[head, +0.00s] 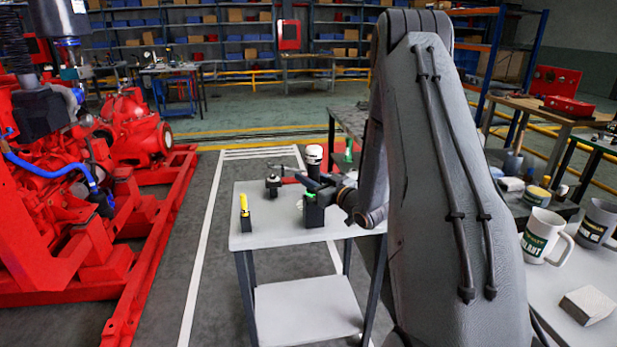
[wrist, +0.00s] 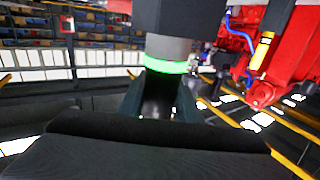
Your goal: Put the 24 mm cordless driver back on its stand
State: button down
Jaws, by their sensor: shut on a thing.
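My gripper (head: 322,187) is at the small grey table, at its back right part, partly hidden by my own arm in the head view. In the wrist view its jaws (wrist: 160,98) are closed around a dark driver (wrist: 172,18) with a grey collar and a glowing green ring (wrist: 167,66). In the head view the dark driver body (head: 313,212) with a green spot shows just below the jaws; I cannot tell whether it touches the tabletop. A small dark holder-like piece (head: 273,187) stands to its left. Which piece is the driver's stand is not clear.
The grey table (head: 270,238) has a lower shelf (head: 305,308). A yellow-topped tool (head: 244,212) stands upright near its left edge. A white-capped cylinder (head: 314,154) rises behind the jaws. The red pumpset (head: 60,200) is at left; mugs (head: 542,235) stand on a bench at right.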

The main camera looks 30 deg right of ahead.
jog(key=shift+f+b, duration=0.35)
jog(key=shift+f, duration=0.15)
jog(key=c, duration=1.2)
grip_release()
jog(key=shift+f, duration=0.1)
jog(key=b+v, duration=0.1)
jog(key=v, duration=0.6)
jog(key=shift+s+d, duration=0.1)
jog(key=shift+s, duration=0.3)
